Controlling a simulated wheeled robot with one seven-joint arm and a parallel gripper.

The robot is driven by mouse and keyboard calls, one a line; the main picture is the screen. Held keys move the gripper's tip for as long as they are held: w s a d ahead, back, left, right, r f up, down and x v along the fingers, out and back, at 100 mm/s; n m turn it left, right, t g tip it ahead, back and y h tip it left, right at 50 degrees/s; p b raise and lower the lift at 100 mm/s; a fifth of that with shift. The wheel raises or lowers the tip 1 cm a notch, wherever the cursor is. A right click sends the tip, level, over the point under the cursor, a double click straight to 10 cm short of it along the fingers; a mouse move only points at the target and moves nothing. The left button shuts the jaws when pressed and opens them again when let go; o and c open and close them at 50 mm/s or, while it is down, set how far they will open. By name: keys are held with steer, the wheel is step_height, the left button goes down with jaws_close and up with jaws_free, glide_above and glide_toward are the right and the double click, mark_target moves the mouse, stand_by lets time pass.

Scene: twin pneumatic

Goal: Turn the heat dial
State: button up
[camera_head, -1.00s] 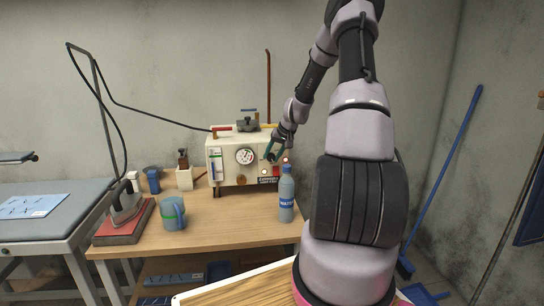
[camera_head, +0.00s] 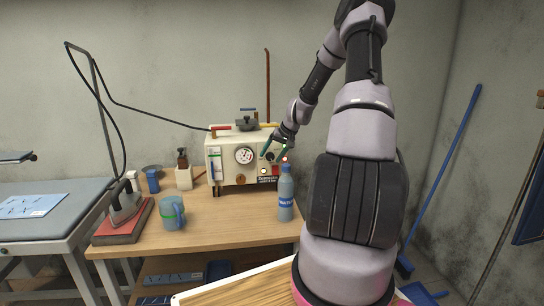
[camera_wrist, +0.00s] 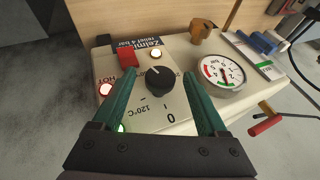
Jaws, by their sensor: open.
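The heat dial is a black round knob (camera_wrist: 159,80) with a white pointer line, on the cream front panel of the steam generator (camera_head: 228,171). A "120°C" mark, a "0" and a "HOT" label are printed around it. In the wrist view my gripper (camera_wrist: 160,74) is open, with one green finger on each side of the dial. Gaps show between the fingers and the knob, and I cannot tell whether either touches it. In the head view my gripper (camera_head: 272,158) is at the right part of the panel, and its fingers partly cover the dial area.
A pressure gauge (camera_wrist: 219,70) sits beside the dial. A red switch (camera_wrist: 128,58) and lit lamps (camera_wrist: 106,90) are on its other side. A water bottle (camera_head: 285,196) stands in front of the machine's right end. A blue mug (camera_head: 172,212) and an iron (camera_head: 125,207) stand further left.

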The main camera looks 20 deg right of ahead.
steer(key=v, duration=1)
steer(key=shift+s+r, duration=0.15)
steer(key=shift+r, duration=0.15)
steer(key=s+a+r+n+h, duration=0.1)
steer(key=s+a+r+h, duration=0.1)
steer(key=s+a+r, duration=1.6)
steer(key=s, duration=0.5)
steer(key=s+a+r+m+t, duration=0.1)
steer(key=s+a+r, duration=0.2)
steer(key=s, duration=0.5)
steer(key=shift+s+a+r+y, duration=0.2)
steer(key=shift+r+y, duration=0.2)
steer(key=shift+r, duration=0.25)
